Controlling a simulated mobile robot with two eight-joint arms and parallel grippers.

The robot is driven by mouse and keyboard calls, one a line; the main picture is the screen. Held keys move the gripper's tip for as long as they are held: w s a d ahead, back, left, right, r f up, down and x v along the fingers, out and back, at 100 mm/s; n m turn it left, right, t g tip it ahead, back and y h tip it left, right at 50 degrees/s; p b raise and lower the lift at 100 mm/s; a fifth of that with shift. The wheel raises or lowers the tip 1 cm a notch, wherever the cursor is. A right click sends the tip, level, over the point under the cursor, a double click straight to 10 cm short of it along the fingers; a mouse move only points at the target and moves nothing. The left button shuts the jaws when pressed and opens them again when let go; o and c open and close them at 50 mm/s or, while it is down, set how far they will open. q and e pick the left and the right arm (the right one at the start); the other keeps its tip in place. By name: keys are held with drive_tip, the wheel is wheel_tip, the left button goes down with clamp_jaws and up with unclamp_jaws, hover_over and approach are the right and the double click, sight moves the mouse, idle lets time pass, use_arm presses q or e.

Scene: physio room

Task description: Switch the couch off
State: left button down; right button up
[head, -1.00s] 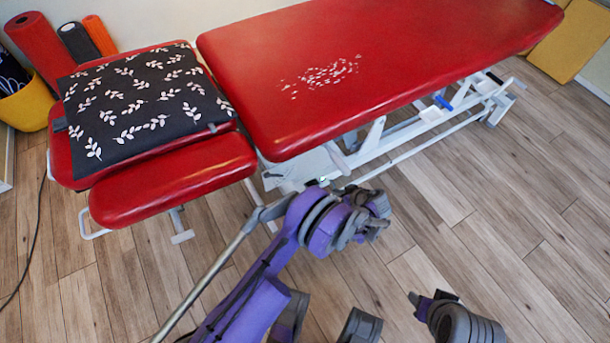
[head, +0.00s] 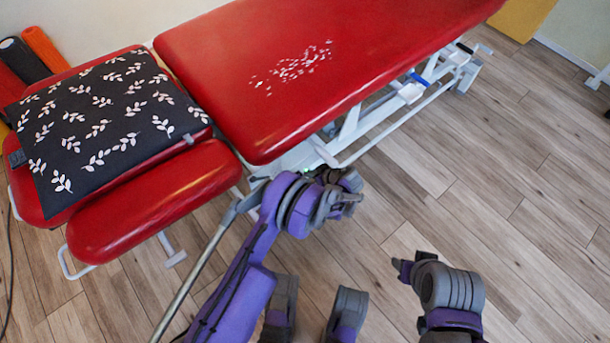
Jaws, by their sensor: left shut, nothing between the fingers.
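The couch (head: 300,70) is a red padded treatment table on a white metal frame, running across the top of the head view. A pale box-like part (head: 298,158) shows under its near edge, with a small green spot beside my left arm. I cannot make out a switch; my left arm hides part of this area. My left gripper (head: 356,197) is shut and empty, just in front of the couch frame; I cannot tell whether it touches anything. My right gripper (head: 400,268) is over the floor at lower right, apart from the couch; its jaws are unclear.
A dark leaf-patterned cushion (head: 100,125) lies on the couch's head section. A metal pole (head: 195,270) slants up beside my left arm. Rolled mats (head: 45,50) stand at upper left. A blue-tipped part (head: 418,78) sits on the frame. The wooden floor (head: 520,190) at right is clear.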

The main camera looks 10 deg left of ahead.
use_arm(q)
drive_tip(key=b+x, duration=0.2)
drive_tip(key=x, duration=0.7)
wheel_tip(320, 180, down, 2)
drive_tip(key=shift+f+b, duration=0.25)
drive_tip(key=shift+b, duration=0.25)
drive_tip(key=shift+s+a+f, duration=0.1)
drive_tip(key=shift+s+f, duration=0.05)
drive_tip(key=shift+f, duration=0.55)
use_arm(e)
drive_tip(key=shift+s+x, duration=0.1)
drive_tip(key=shift+x, duration=0.65)
drive_tip(key=shift+s+x, duration=0.15)
drive_tip(key=shift+x, duration=0.55)
